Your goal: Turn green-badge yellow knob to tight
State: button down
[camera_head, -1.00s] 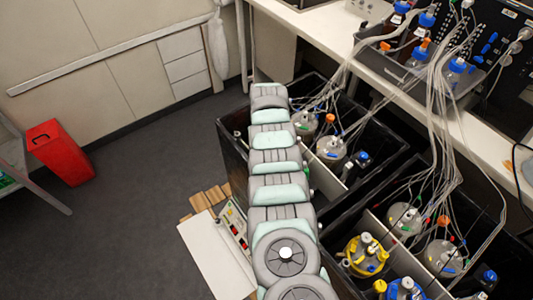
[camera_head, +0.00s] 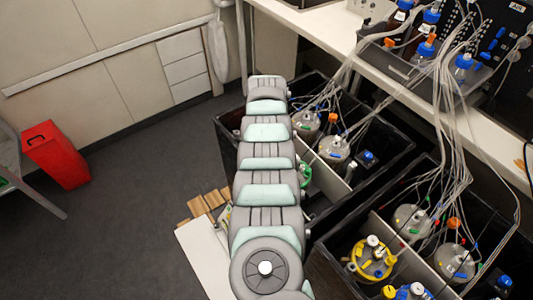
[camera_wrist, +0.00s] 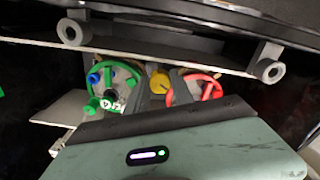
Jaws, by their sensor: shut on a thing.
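In the wrist view, a yellow knob (camera_wrist: 160,82) sits between the two dark fingers of my gripper (camera_wrist: 162,88), which is shut on it. A vessel with a green ring (camera_wrist: 110,88) and a small white label is just left of the fingers. A vessel with a red ring (camera_wrist: 203,88) is just right of them. The knob's base and any badge beside it are hidden by the fingers and the gripper body. In the head view my arm covers the gripper and the knob.
Black troughs (camera_head: 395,190) hold several tubed vessels, including one with a yellow ring (camera_head: 371,262). Tubes (camera_head: 440,120) hang from the bench to these vessels. In the wrist view a metal rail (camera_wrist: 165,48) runs close beyond the fingers. A red bin (camera_head: 56,155) stands far left on open floor.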

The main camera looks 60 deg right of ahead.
dwell(0.3)
jog(key=c, duration=1.1)
grip_release()
jog(key=shift+r, duration=0.15)
notch_tip(320, 180, up, 10)
jog(key=p, duration=0.2)
jog(key=shift+r, duration=0.25)
jog(key=shift+r, duration=0.1)
